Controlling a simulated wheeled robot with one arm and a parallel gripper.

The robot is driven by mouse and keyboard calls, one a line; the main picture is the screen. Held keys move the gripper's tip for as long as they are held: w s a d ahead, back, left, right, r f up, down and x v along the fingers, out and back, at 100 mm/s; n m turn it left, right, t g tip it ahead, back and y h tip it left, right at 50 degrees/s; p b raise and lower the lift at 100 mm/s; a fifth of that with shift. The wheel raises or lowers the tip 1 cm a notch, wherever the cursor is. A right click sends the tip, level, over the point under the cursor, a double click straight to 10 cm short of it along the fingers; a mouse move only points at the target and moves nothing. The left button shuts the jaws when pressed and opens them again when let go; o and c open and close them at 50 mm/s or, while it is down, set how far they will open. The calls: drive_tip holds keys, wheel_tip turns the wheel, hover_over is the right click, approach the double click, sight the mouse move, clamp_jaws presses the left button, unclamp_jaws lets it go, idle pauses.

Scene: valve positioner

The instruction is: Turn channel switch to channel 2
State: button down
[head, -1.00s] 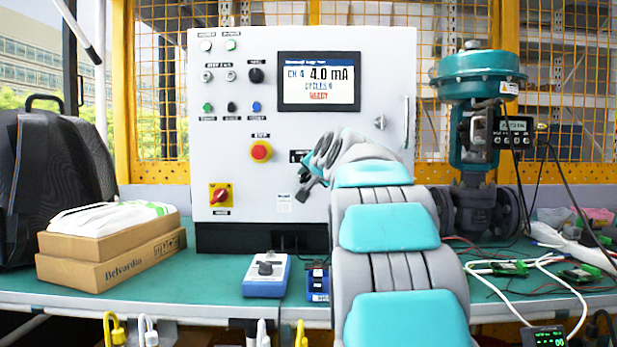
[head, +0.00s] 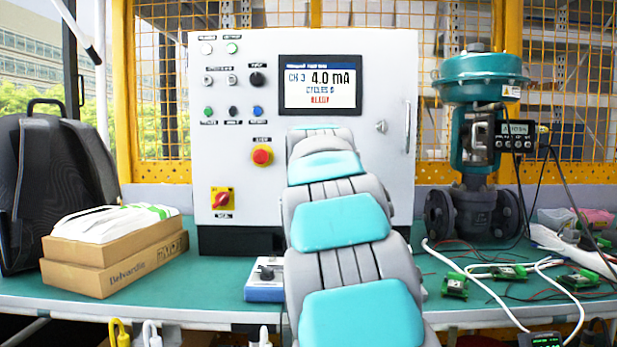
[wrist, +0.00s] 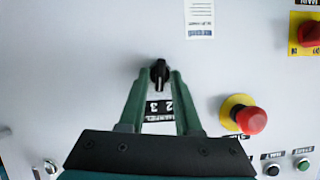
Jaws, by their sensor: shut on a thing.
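The channel switch is a small black knob (wrist: 160,70) on the pale panel in the wrist view, with a light line on it. My gripper (wrist: 159,77) has its two green fingers on either side of this knob, shut on it. A label with the digits 2 and 3 shows between the fingers, partly covered. In the head view my arm hides the switch and the gripper. The panel's display (head: 320,85) reads CH 3, 4.0 mA, with a red line of text below.
A red emergency stop (wrist: 251,120) with a yellow collar sits close beside my right finger in the wrist view. A red main switch (head: 222,199) is low on the cabinet. Boxes (head: 120,264) stand left on the bench and a teal valve (head: 482,140) stands right.

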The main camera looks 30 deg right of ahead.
drive_tip(key=shift+w+a+n+g+h, duration=0.15)
drive_tip(key=shift+n+g+h, duration=0.6)
drive_tip(key=shift+n, duration=0.75)
drive_tip(key=shift+h, duration=0.25)
drive_tip(key=c, duration=0.9)
unclamp_jaws()
drive_tip(key=shift+a, duration=0.1)
drive_tip(key=v, duration=0.7)
drive_tip(key=shift+s+b, duration=0.4)
drive_tip(key=shift+a+r, duration=0.1)
drive_tip(key=shift+a, duration=0.05)
